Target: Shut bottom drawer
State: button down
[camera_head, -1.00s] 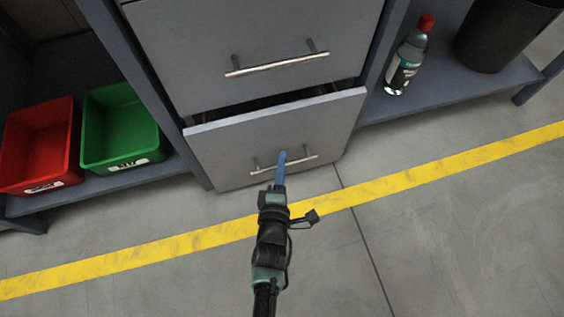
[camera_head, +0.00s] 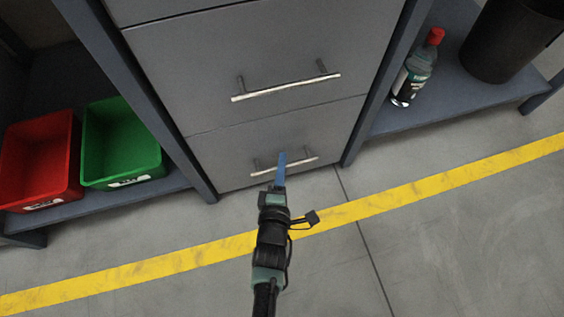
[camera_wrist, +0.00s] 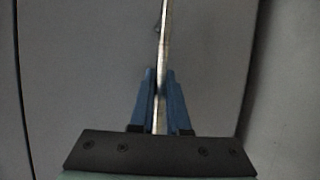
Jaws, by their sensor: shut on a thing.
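The bottom drawer (camera_head: 225,155) is a grey front low in the cabinet. In the head view it sits flush with the frame, with only a thin seam above it. Its bar handle (camera_head: 302,162) runs across the front. My gripper (camera_head: 281,160) is at the middle of this handle. In the wrist view the blue fingers (camera_wrist: 160,95) lie on either side of the handle bar (camera_wrist: 166,40) and are shut on it. The part of the bar between the fingers is partly hidden.
A drawer with its own handle (camera_head: 285,88) is above, closed. A green bin (camera_head: 122,150) and a red bin (camera_head: 40,165) stand on the left shelf. A bottle (camera_head: 412,75) and a black bin (camera_head: 505,40) stand on the right shelf. The floor with a yellow line (camera_head: 420,187) is clear.

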jog(key=shift+w+a, duration=0.1)
jog(key=c, duration=1.2)
grip_release()
jog(key=shift+r, duration=0.1)
jog(key=shift+o, duration=0.2)
jog(key=shift+s+r+p, duration=0.25)
jog(key=shift+s+p, duration=0.2)
jog(key=shift+s, duration=0.05)
jog(key=s+r+p, duration=0.1)
jog(key=s+p, duration=0.5)
jog(key=s, duration=0.6)
jog(key=shift+a+r, duration=0.25)
jog(key=shift+a, duration=0.2)
